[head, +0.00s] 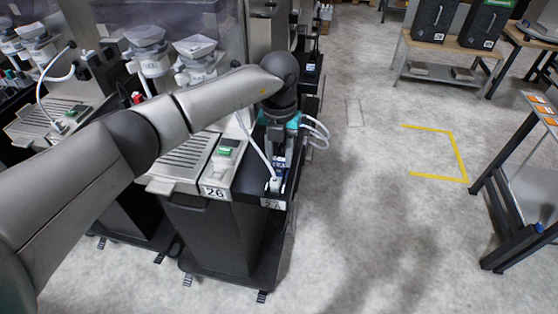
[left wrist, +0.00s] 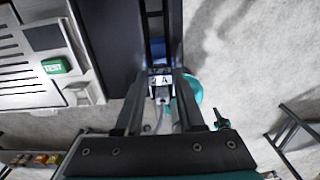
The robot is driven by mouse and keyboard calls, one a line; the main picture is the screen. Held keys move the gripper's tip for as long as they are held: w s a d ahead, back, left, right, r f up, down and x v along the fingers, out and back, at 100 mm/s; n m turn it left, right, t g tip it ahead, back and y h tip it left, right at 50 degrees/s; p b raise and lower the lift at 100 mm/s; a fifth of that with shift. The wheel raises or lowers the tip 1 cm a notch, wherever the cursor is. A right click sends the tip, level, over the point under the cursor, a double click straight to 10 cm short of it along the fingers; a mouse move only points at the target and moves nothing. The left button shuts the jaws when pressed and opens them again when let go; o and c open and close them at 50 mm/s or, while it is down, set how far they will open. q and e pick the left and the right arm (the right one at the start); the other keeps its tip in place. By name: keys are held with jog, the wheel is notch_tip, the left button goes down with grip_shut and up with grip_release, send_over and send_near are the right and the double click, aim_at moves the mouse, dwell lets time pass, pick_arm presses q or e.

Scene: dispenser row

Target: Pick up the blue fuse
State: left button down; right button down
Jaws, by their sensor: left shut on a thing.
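My left gripper (head: 279,160) points down at the front end of the narrow dark lane to the right of the dispenser marked 26. In the left wrist view its two fingers (left wrist: 163,78) are closed in over the lane's front, by a small plate reading 2 A. The blue fuse (left wrist: 165,50) shows only as a small blue patch at the fingertips, between the dark lane walls. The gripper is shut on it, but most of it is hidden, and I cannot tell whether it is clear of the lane. My right gripper is in neither view.
A white plug with a cable (head: 275,184) stands at the lane's front, close to my gripper. The grey dispenser (head: 185,165) marked 26 is directly left. The floor (head: 370,230) to the right is open, with a dark-legged table (head: 500,220) at the far right.

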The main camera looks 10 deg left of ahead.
aim_at(279, 159)
pick_arm(q)
notch_tip(279, 159, up, 18)
jog(key=shift+r+p, duration=1.05)
jog(key=shift+p, duration=0.05)
dwell(1.0)
notch_tip(279, 159, up, 3)
jog(key=shift+f+p, duration=0.1)
jog(key=shift+p, duration=1.1)
